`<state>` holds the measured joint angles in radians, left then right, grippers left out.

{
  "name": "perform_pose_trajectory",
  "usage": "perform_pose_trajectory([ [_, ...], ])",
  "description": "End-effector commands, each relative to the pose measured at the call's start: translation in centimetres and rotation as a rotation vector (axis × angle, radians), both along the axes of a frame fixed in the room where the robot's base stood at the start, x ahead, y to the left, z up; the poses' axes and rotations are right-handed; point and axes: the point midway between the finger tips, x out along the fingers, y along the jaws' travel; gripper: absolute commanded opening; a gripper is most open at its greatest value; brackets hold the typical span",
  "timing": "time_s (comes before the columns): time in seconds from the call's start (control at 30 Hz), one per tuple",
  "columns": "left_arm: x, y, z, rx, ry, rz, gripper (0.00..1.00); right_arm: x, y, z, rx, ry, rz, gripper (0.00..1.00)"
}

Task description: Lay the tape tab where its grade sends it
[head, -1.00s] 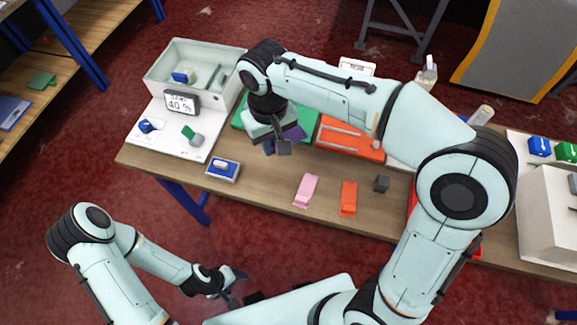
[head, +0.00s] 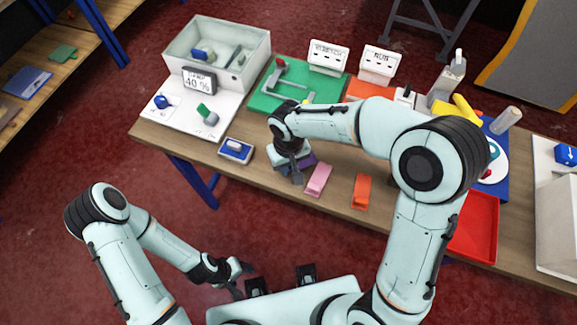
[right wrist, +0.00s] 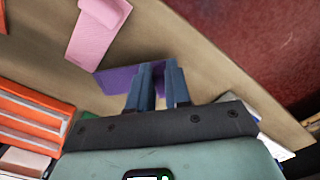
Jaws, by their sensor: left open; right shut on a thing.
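My right gripper (head: 296,178) is shut on a purple tab (head: 308,160), low near the table's front edge. The right wrist view shows the purple tab (right wrist: 116,80) at the fingers, partly hidden by them. A pink tab (head: 319,180) lies just right of that gripper, and an orange tab (head: 361,190) lies further right. A green board (head: 262,98) and an orange board (head: 358,87) lie behind; my right arm covers part of the orange one. Two white cards, one reading STRETCH (head: 328,56) and one RUN (head: 380,63), stand behind them. My left gripper (head: 238,275) is open and empty, off the table's front.
A blue-framed pad (head: 236,151) lies left of the right gripper. A white panel with a 40 % display (head: 200,80) and a pale bin (head: 255,62) stand at the left. A red tray (head: 478,232) is at the right. My right arm hides the middle right.

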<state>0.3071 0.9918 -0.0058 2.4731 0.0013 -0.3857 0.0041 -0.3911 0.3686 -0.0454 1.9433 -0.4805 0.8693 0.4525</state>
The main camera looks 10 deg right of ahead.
Motion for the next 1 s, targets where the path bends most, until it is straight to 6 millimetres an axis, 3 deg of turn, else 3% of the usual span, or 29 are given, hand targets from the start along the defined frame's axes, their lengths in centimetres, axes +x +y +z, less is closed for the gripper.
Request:
perform_pose_trajectory([
  [0.1,-0.1,0.0,-0.1,0.0,0.001,0.0,0.68,0.0,0.0,-1.0,0.0,0.0,0.0,0.0],
  [0.47,-0.3,0.0,-0.5,0.0,0.003,0.0,0.68,0.0,0.0,-1.3,0.0,0.0,0.0,0.0],
  [0.5,-0.3,0.0,-0.5,0.0,0.003,0.0,0.68,0.0,0.0,-1.4,0.0,0.0,0.0,0.21],
  [0.57,-0.2,0.0,-0.4,0.0,0.002,0.0,0.68,0.0,0.0,-1.3,0.0,0.0,0.0,0.41],
  [0.6,-0.2,0.0,-0.4,0.0,0.002,0.0,0.68,0.0,0.0,-1.3,0.0,0.0,0.0,0.43],
  [0.87,-0.2,0.0,-0.3,0.0,0.002,0.0,0.68,0.0,0.0,-1.2,0.0,-0.001,0.0,0.43],
  [1.0,0.0,0.0,0.1,0.0,-0.001,0.0,0.68,0.1,0.0,-0.1,0.001,-0.003,0.0,0.43],
])
